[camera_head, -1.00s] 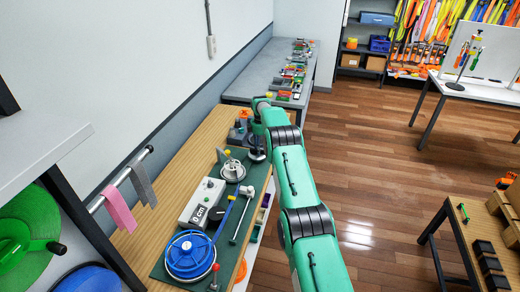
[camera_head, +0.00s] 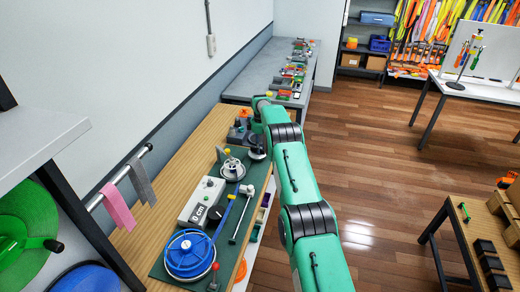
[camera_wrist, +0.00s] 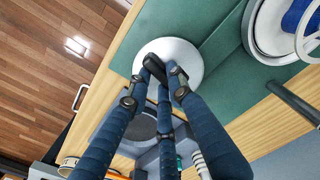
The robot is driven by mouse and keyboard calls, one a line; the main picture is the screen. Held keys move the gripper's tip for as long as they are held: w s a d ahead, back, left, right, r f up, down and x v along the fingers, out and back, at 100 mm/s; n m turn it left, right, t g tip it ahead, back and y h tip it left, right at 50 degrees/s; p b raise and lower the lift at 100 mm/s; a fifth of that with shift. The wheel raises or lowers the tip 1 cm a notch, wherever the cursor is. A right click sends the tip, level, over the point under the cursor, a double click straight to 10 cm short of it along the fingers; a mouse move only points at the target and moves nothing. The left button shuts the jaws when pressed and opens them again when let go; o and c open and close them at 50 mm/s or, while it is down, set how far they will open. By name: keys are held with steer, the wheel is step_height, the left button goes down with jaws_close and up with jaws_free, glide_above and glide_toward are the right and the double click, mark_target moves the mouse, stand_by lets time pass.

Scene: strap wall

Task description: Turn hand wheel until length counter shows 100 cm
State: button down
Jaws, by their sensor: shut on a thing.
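The length counter (camera_head: 199,213) is a pale box on the green board, and its window reads 0 cm. A pale round disc, apparently the hand wheel (camera_head: 257,154), sits at the far right edge of the board. It also shows in the wrist view (camera_wrist: 190,54), flat against the green surface. My gripper (camera_wrist: 156,68), with dark blue jointed fingers, is over this disc, its tips together on a small dark piece, apparently the wheel's handle. The fingers hide most of that piece. In the head view my arm partly covers this spot.
A blue reel (camera_head: 190,255) stands at the board's near end, with a blue strip leading up from it. A silver-rimmed reel (camera_head: 232,169) lies left of the disc. Pink (camera_head: 118,207) and grey straps hang from a rail.

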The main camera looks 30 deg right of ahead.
steer(key=m, duration=0.1)
steer(key=m+b, duration=0.1)
steer(key=m, duration=0.1)
steer(key=shift+s+a+f, duration=0.1)
steer(key=shift+s+a, duration=0.05)
steer(key=shift+a, duration=0.05)
steer(key=m, duration=0.4)
steer(key=shift+s+a+b, duration=0.1)
steer(key=shift+a+b, duration=0.1)
steer(key=shift+b, duration=0.1)
steer(key=m, duration=0.3)
steer(key=shift+a+m, duration=0.2)
steer(key=shift+m, duration=0.2)
steer(key=m, duration=0.4)
steer(key=shift+a+b, duration=0.3)
steer(key=shift+b, duration=0.1)
steer(key=m, duration=0.4)
steer(key=shift+a, duration=0.2)
steer(key=m, duration=0.3)
steer(key=shift+w+a+m, duration=0.1)
steer(key=shift+w+m, duration=0.15)
steer(key=shift+m, duration=0.15)
steer(key=m, duration=0.3)
steer(key=shift+w+a, duration=0.1)
steer(key=shift+w, duration=0.15)
steer(key=shift+w+m, duration=0.15)
steer(key=shift+m, duration=1.85)
